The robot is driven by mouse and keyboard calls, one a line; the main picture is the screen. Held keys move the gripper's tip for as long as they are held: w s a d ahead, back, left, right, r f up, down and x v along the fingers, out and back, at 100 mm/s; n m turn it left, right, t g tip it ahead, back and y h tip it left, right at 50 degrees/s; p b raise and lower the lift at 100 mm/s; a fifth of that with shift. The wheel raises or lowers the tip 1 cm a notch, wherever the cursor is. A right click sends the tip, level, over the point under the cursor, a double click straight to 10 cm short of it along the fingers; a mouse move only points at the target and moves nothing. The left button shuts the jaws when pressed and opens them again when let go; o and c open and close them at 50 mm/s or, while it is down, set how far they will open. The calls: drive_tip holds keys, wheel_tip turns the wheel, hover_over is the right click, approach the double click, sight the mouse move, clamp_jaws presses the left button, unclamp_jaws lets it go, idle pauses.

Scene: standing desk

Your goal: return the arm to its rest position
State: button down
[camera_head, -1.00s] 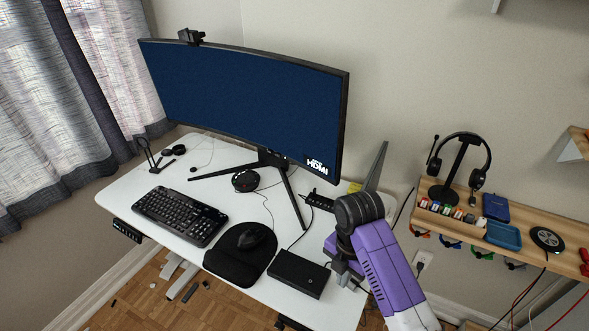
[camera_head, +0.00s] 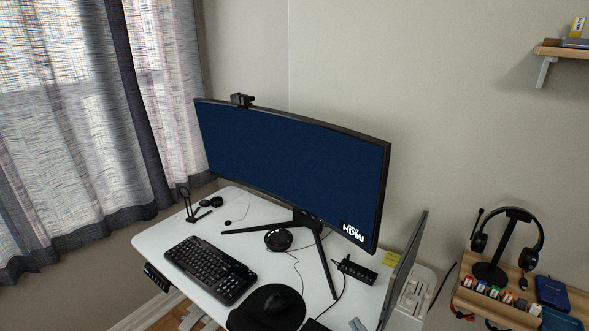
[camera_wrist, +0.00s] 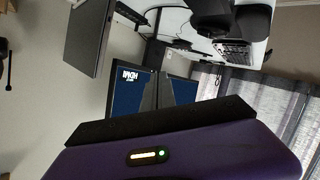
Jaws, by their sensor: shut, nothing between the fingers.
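The rest of my arm is out of the head view. In the wrist view a purple part of my own arm with a black edge and a small lit indicator fills the bottom. The desk and monitor (camera_wrist: 128,92) appear turned over there.
The white desk (camera_head: 165,232) carries a curved monitor (camera_head: 290,170), keyboard (camera_head: 210,270), mouse pad (camera_head: 245,318) and hub (camera_head: 357,270). A grey panel (camera_head: 405,265) stands upright at its right. A wooden shelf (camera_head: 465,297) with a headset stand (camera_head: 490,272) is farther right.

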drive_tip(key=s+d+r+m, duration=0.2)
drive_tip(key=s, duration=1.1)
drive_tip(key=s+d+r+m+h, duration=0.1)
drive_tip(key=s+d+r+m, duration=0.1)
drive_tip(key=s, duration=1.1)
drive_tip(key=s+d+r+m+t+h, duration=0.1)
drive_tip(key=s+d+r+m, duration=0.1)
drive_tip(key=s, duration=1.1)
drive_tip(key=shift+d+m, duration=0.15)
drive_tip(key=shift+m, duration=0.45)
drive_tip(key=shift+f, duration=0.15)
